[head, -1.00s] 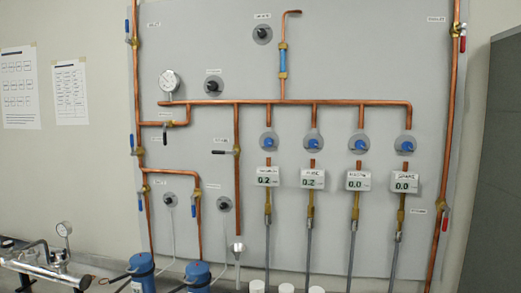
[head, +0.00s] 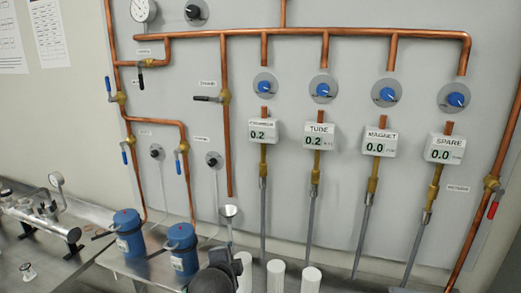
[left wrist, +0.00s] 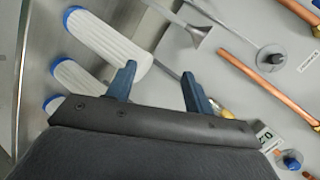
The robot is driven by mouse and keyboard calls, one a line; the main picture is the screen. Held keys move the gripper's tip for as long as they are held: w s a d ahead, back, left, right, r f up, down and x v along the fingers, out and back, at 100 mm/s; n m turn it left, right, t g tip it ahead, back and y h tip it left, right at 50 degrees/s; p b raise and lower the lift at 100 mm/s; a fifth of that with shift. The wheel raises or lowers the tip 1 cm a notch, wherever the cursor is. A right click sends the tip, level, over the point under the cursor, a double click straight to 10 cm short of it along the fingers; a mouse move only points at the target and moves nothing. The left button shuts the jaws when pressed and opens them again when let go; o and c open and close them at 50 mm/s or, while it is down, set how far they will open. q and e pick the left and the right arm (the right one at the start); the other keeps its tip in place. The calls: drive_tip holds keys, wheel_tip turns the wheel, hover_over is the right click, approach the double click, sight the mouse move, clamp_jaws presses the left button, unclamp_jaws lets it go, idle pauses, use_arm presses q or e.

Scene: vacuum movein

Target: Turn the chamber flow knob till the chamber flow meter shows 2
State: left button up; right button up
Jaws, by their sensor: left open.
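The chamber flow meter (head: 263,131) is the leftmost of the white displays on the panel and reads 0.2; its small label is blurred. The chamber flow knob (head: 265,86), blue on a grey disc, sits straight above it. A dark part of my left arm shows at the bottom of the head view, below the meters. In the left wrist view my left gripper (left wrist: 158,88) is open and empty, its two blue fingers apart. A partly hidden display (left wrist: 266,138) and a blue knob (left wrist: 292,161) show at lower right there, clear of the fingers. My right gripper is not in view.
Tube (head: 319,135) reads 0.2; Magnet (head: 378,142) and Spare (head: 444,148) read 0.0, each below its own blue knob. White cylinders (head: 276,275) and blue canisters (head: 181,248) stand below the panel. Copper pipes (head: 228,150) run along it.

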use_arm(q)
drive_tip(key=w+d+r+m+t, duration=0.3)
drive_tip(key=w+r+m, duration=0.2)
drive_tip(key=r, duration=0.6)
drive_tip(key=m+t+h, duration=0.3)
drive_tip(key=m+t, duration=0.3)
drive_tip(key=m, duration=0.7)
approach(263, 88)
drive_tip(key=p+x, duration=0.3)
drive_tip(key=x, duration=0.4)
drive_tip(key=shift+r, duration=0.25)
drive_tip(key=shift+w+r, duration=0.1)
drive_tip(key=shift+w, duration=0.55)
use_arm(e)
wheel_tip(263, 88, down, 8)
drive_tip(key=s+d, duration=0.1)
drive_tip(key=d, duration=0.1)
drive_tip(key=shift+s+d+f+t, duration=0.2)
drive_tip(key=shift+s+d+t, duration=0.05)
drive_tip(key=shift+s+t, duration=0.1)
use_arm(q)
drive_tip(key=shift+d, duration=0.1)
drive_tip(key=c, duration=1)
drive_tip(key=shift+o, duration=0.2)
